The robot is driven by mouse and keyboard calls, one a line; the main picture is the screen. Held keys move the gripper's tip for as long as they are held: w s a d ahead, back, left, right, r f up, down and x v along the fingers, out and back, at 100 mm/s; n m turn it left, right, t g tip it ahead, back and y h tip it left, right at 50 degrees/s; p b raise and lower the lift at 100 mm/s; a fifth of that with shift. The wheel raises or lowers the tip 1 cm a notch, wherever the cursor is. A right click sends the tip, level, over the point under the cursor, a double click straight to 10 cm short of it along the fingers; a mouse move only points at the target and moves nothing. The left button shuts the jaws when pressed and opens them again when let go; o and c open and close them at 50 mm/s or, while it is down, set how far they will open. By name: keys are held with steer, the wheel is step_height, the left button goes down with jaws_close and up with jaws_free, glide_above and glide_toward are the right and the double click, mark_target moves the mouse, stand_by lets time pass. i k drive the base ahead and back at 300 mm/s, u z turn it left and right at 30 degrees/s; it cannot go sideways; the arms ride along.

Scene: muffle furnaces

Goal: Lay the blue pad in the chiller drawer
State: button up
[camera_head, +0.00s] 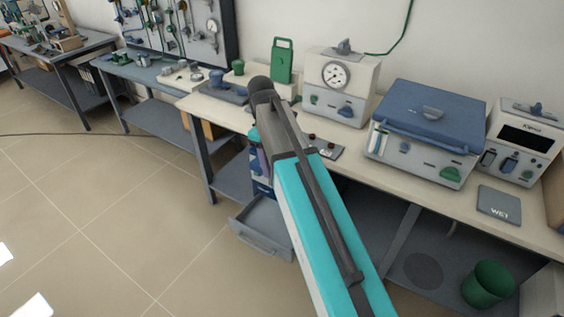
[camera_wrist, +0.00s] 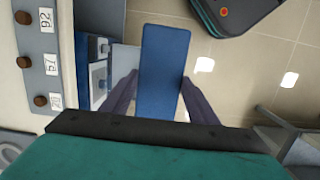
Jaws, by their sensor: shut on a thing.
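The blue pad (camera_wrist: 165,70) is a flat rectangle between the dark fingers of my gripper (camera_wrist: 158,80) in the wrist view. My gripper is shut on it, and its far end sticks out past the fingertips. A grey drawer (camera_head: 262,228) stands pulled open, low under the bench, in the head view. My arm covers the drawer's right side, and the pad cannot be made out there. In the wrist view, a pale grey surface (camera_wrist: 125,59) shows left of the pad, partly behind it; I cannot tell if it is the drawer.
The bench top carries a dial unit (camera_head: 340,85), a blue-lidded box (camera_head: 425,120) and a plate marked "WET" (camera_head: 498,204). A green bin (camera_head: 488,284) stands on the lower shelf at right. The tiled floor (camera_head: 120,210) left of the drawer is clear.

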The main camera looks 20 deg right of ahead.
mark_target(270, 228)
steer(key=u, duration=1.45)
steer(key=i, duration=0.65)
steer(key=u, duration=0.8)
